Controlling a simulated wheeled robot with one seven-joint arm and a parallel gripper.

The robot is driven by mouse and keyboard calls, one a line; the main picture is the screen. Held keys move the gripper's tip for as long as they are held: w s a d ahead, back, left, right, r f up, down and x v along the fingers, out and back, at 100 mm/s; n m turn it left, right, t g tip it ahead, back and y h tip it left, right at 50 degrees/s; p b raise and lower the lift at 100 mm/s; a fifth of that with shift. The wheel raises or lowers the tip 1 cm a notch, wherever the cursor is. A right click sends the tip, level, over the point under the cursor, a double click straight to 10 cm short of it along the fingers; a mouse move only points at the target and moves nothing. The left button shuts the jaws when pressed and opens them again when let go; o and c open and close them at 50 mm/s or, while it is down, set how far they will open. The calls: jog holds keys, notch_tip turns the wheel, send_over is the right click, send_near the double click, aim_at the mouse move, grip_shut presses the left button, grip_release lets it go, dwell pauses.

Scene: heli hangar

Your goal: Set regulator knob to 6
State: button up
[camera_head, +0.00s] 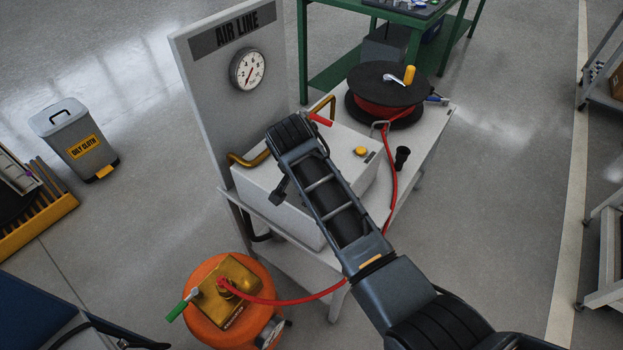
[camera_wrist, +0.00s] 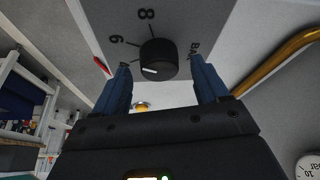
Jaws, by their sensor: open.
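The regulator knob (camera_wrist: 158,59) is black and round with a white pointer mark, on a grey dial face in the wrist view. The numbers 8 and 6 and part of the word BAR show around it; another label is partly hidden by the left finger. The white mark points to the lower left, below the 6 tick. My gripper (camera_wrist: 161,68) is open, its two blue fingers left and right of the knob in the picture. I cannot tell whether they touch it. In the head view the knob is hidden and my arm reaches over the air line bench (camera_head: 407,177).
A pressure gauge (camera_head: 247,69) with a red needle sits on the AIR LINE panel (camera_head: 205,90). Brass pipes (camera_head: 250,160) flank the grey housing. A hose reel (camera_head: 385,90), a red hose (camera_head: 393,180) and an orange tank (camera_head: 205,330) are close by.

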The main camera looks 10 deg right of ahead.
jog(key=v, duration=0.6)
dwell(0.4)
